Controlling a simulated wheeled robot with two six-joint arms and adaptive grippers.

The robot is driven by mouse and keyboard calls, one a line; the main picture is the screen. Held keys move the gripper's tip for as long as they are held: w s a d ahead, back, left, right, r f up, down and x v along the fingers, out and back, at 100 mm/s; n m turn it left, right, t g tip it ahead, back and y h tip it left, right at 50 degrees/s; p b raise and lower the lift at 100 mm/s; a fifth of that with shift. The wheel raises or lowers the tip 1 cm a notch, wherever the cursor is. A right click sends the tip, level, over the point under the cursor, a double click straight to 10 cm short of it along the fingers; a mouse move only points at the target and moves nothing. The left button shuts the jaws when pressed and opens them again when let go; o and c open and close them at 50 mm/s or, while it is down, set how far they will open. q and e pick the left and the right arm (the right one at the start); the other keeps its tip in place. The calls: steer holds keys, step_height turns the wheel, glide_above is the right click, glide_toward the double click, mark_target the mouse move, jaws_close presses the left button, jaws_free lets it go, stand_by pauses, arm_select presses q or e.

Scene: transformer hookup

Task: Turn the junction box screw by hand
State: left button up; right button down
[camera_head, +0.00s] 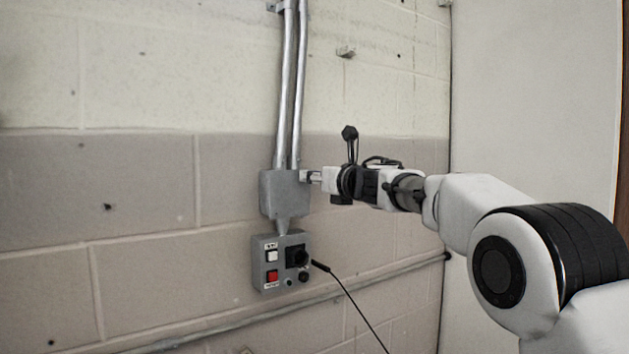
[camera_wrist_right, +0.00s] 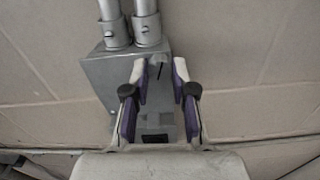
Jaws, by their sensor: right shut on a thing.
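The grey junction box (camera_head: 285,193) is fixed to the block wall under two metal conduits. It also shows in the right wrist view (camera_wrist_right: 103,78). My right gripper (camera_head: 305,176) reaches in from the right, with its fingertips at the box's right side. In the right wrist view its two fingers (camera_wrist_right: 159,72) stand a little apart on either side of a grey part with a short dark line, which looks like the box screw (camera_wrist_right: 160,88). The gripper is shut on it. The screw is hidden by the fingers in the head view. My left gripper is not in view.
A grey control box (camera_head: 258,275) with a white button, a red button and a black plug hangs just below the junction box. A black cable (camera_head: 345,290) runs from it to the lower right. A horizontal conduit (camera_head: 215,328) crosses the lower wall. The wall to the left is clear.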

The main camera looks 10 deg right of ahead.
steer(key=shift+r, duration=0.1)
stand_by(0.3)
steer(key=c, duration=1.2)
jaws_free()
steer(key=shift+o, duration=1.3)
steer(key=shift+w, duration=0.1)
steer(key=v, duration=1.2)
